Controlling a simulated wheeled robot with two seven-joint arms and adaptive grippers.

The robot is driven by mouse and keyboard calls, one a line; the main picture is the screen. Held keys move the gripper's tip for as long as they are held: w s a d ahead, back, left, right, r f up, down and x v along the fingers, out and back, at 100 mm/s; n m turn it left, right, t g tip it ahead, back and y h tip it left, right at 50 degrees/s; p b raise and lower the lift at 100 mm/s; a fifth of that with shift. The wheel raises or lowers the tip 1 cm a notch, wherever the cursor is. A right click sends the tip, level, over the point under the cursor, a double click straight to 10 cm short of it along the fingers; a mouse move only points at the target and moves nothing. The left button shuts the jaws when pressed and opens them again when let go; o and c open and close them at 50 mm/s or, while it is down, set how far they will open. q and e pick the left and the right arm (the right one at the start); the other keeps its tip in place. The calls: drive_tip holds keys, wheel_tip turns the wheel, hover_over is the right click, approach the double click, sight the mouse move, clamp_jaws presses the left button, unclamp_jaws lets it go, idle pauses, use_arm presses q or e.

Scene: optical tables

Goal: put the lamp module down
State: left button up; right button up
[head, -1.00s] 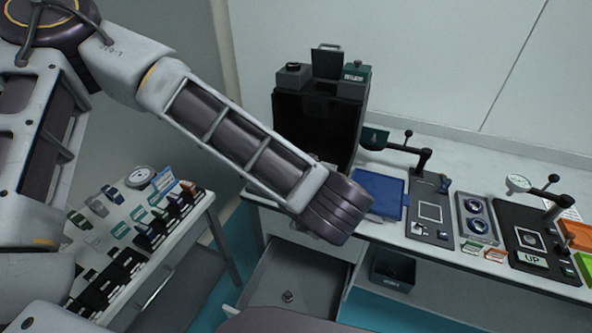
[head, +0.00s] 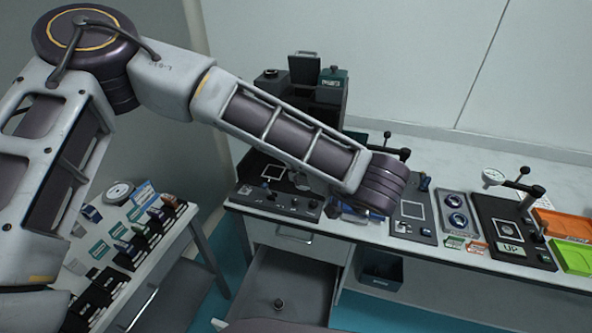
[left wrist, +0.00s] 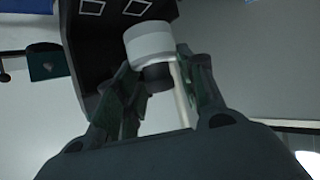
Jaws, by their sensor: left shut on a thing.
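The lamp module (left wrist: 150,45) is a pale grey cylinder with a dark lower part, seen in the left wrist view. My left gripper (left wrist: 158,74) is shut on it, one finger on each side. Beyond it in that view is a dark panel (left wrist: 88,35) with white square outlines; I cannot tell whether the module touches it. In the head view my left forearm crosses in front of a dark unit (head: 246,190) with an outlined square and front knobs. The forearm mostly hides the gripper and module there. My right gripper is not in view.
An open drawer (head: 250,300) with a small dark item juts out below the table. Dark fixtures with lever clamps (head: 510,222) and coloured trays (head: 575,255) stand to the right. A side table (head: 205,212) holds several small boxes.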

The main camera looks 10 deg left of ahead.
use_arm(q)
drive_tip(key=w+d+n+g+y, duration=0.1)
drive_tip(key=w+d+n+y, duration=0.1)
drive_tip(key=w+d, duration=0.3)
drive_tip(key=shift+d+g, duration=0.4)
drive_tip(key=shift+d, duration=0.1)
drive_tip(key=shift+n, duration=0.3)
idle(0.4)
drive_tip(key=shift+d+f, duration=0.1)
drive_tip(key=s+a+f+m+t+h, duration=0.1)
drive_tip(key=s+a+f, duration=0.1)
drive_tip(key=a+f, duration=0.15)
drive_tip(key=s+a+f+m, duration=0.1)
drive_tip(key=s+a+f, duration=0.1)
drive_tip(key=f, duration=0.3)
drive_tip(key=s+a+f+n, duration=0.1)
drive_tip(key=a+f, duration=0.1)
drive_tip(key=a, duration=0.6)
drive_tip(key=s+a+f+n+g+y, duration=0.1)
drive_tip(key=s+a+f, duration=0.1)
drive_tip(key=a, duration=0.6)
drive_tip(key=shift+a+f, duration=0.25)
drive_tip(key=shift+f, duration=0.45)
